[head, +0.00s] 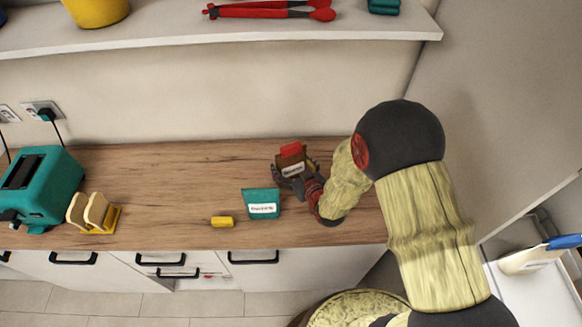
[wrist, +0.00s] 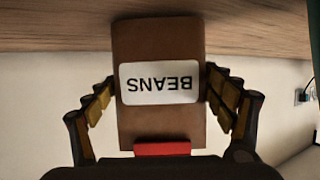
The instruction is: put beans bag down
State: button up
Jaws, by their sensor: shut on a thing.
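The beans bag (head: 291,163) is brown with a red top and a white label. In the wrist view the bag (wrist: 160,120) fills the middle, its "BEANS" label upside down in the picture. My gripper (head: 290,180) is shut on the bag, with a finger on each side of it; the fingers also show in the wrist view (wrist: 160,95). The bag is at the right part of the wooden counter (head: 165,190). Whether its base touches the counter I cannot tell.
A teal bag (head: 262,203) with a white label stands just left of my gripper. A small yellow block (head: 222,222) lies near the front edge. A teal toaster (head: 40,187) and a yellow rack with bread (head: 103,222) are at the left. A shelf (head: 220,30) runs above.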

jog(key=shift+f, duration=0.2)
jog(key=shift+f, duration=0.1)
jog(key=o, duration=1.5)
jog(key=shift+o, duration=0.3)
